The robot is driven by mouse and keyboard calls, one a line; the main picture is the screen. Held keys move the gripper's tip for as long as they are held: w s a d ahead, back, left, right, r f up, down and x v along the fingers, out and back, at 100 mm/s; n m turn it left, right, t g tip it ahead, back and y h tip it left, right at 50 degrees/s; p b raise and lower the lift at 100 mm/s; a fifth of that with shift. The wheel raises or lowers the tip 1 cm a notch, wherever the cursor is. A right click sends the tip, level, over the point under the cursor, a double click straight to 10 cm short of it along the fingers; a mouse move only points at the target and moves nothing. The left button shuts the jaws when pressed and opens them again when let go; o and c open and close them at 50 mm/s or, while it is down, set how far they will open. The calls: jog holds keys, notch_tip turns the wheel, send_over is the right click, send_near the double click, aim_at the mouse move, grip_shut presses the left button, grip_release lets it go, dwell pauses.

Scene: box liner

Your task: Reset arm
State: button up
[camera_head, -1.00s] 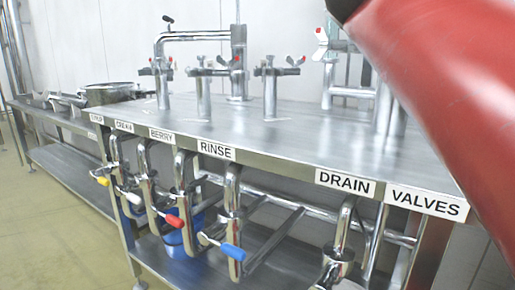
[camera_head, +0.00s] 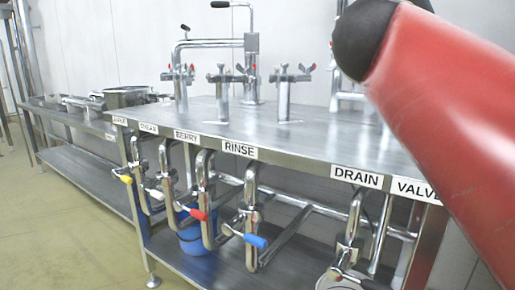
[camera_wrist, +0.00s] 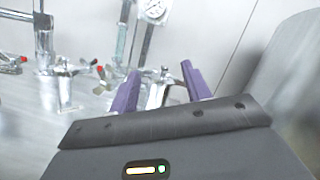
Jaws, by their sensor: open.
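My gripper shows only in the wrist view (camera_wrist: 158,88). Its two purple fingers are spread apart, with nothing held between them. Behind the fingers, a metal clamp-like fitting on the table shows in the gap, apart from them as far as I can tell. In the head view my red arm link with a black end covers the right side, and the gripper itself is out of that picture.
A steel table (camera_head: 300,140) carries several upright valve fittings (camera_head: 222,90) and a tall pipe. Labelled pipes with coloured handles, including a blue one (camera_head: 255,241), hang along its front. A blue bucket (camera_head: 197,238) stands on the lower shelf. Open floor lies at left.

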jog(key=s+a+f+n+g+y+p, duration=0.15)
jog(key=a+f+n+y, duration=0.5)
jog(key=n, duration=0.65)
jog(key=a+f+n+g+y+p, duration=0.1)
jog(key=a+f+n+y+p, duration=0.25)
jog(key=f+n+y, duration=0.6)
jog(key=s+d+f+n+g+h, duration=0.2)
jog(key=s+f+n+g, duration=0.1)
jog(key=f, duration=0.6)
jog(key=s+d+f+n+g+h+p, duration=0.1)
jog(key=s+d+f+n+g+h, duration=0.1)
jog(key=s+f+n+g, duration=0.2)
jog(key=s+d+f+n+g+h, duration=0.1)
jog(key=s+f+n, duration=0.5)
jog(key=f, duration=0.8)
jog(key=s+g+h, duration=0.1)
jog(key=s+g, duration=0.1)
jog(key=shift+s+d+g, duration=0.2)
jog(key=shift+d+g, duration=0.15)
jog(key=shift+d, duration=0.05)
